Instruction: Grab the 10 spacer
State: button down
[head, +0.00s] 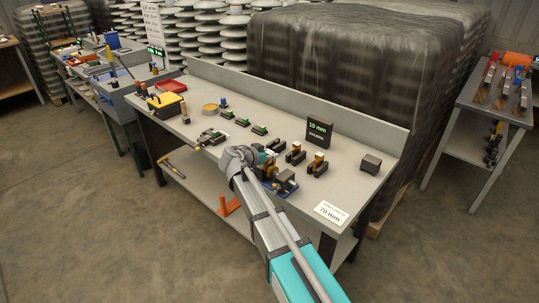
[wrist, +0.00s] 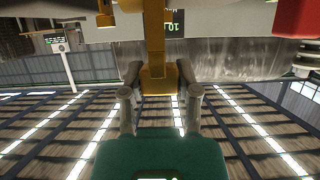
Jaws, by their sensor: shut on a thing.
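My gripper (wrist: 160,98) is shut on a brass-yellow piece, likely the spacer (wrist: 157,84), in the wrist view. The piece has a long upright bar between the two grey fingers, and no marking on it can be read. In the head view my gripper (head: 265,163) is over the front middle of the bench, beside a dark device with a blue base (head: 286,188). The held piece is hard to make out there. A black sign reading 10 mm (head: 318,133) stands behind, and it shows upside down in the wrist view (wrist: 176,27).
Dark holders with brass-coloured pieces (head: 317,164) stand right of my gripper on the grey bench (head: 345,181). A dark block (head: 371,164) and a white card reading 20 mm (head: 331,213) are further right. A yellow box (head: 165,104) and red tray (head: 171,86) stand left.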

aim_at(270, 152)
notch_tip(270, 152, up, 14)
jog(key=p, duration=1.3)
jog(key=shift+r, duration=0.1)
